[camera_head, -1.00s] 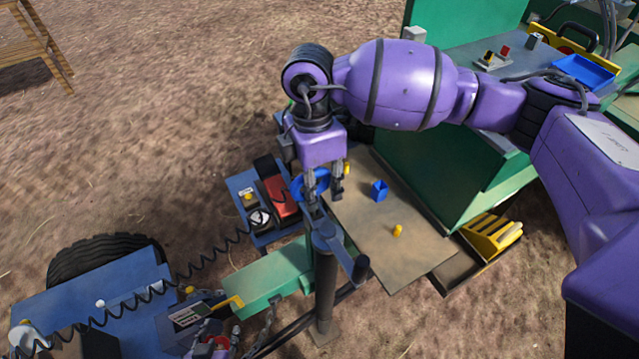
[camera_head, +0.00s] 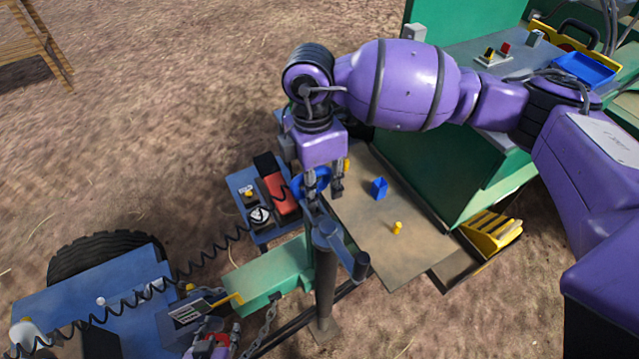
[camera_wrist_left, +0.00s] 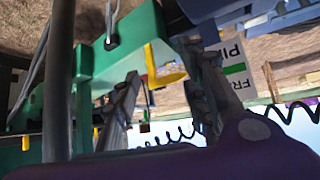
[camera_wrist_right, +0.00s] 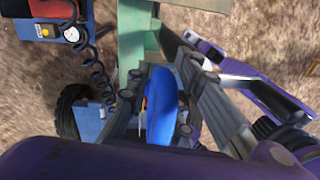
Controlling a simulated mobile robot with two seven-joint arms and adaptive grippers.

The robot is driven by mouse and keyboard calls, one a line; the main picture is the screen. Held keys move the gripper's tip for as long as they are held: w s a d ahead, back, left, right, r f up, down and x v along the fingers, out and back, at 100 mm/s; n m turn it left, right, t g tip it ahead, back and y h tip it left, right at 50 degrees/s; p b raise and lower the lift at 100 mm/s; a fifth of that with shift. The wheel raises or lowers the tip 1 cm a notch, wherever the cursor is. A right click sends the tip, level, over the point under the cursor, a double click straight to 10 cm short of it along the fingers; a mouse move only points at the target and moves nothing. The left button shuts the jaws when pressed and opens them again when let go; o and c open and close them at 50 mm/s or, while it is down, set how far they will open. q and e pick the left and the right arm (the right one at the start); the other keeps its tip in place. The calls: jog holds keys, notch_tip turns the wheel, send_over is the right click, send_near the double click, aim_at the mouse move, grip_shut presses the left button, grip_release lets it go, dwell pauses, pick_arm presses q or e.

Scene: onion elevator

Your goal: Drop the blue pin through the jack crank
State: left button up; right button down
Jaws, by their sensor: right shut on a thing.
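My right gripper (camera_head: 324,188) points down just above the top of the jack's grey post (camera_head: 325,290). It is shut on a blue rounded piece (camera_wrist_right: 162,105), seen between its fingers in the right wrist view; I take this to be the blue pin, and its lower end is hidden. Blue also shows behind the fingers in the head view. The jack crank (camera_head: 340,246) sits atop the post, its grip on the right. I cannot tell whether the pin touches it. My left gripper (camera_head: 212,346) is low at the bottom edge; its fingers look apart in the left wrist view (camera_wrist_left: 160,85).
A tan board (camera_head: 375,240) right of the post carries a small blue block (camera_head: 379,188) and a yellow peg (camera_head: 397,228). A green beam (camera_head: 268,275) lies left of the post. A coiled black cable (camera_head: 215,260) and a chain (camera_head: 262,328) hang nearby. A green wall (camera_head: 450,170) stands at right.

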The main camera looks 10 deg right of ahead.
jog(key=shift+f, duration=1.2)
jog(key=shift+r, duration=0.25)
dwell(0.8)
jog(key=shift+f, duration=0.25)
dwell(0.3)
jog(key=shift+r, duration=0.25)
dwell(0.5)
jog(key=shift+s+f, duration=0.1)
jog(key=shift+f, duration=0.2)
jog(key=shift+r, duration=0.25)
dwell(0.6)
jog(key=c, duration=1.5)
grip_release()
jog(key=shift+o, duration=0.6)
jog(key=o, duration=0.3)
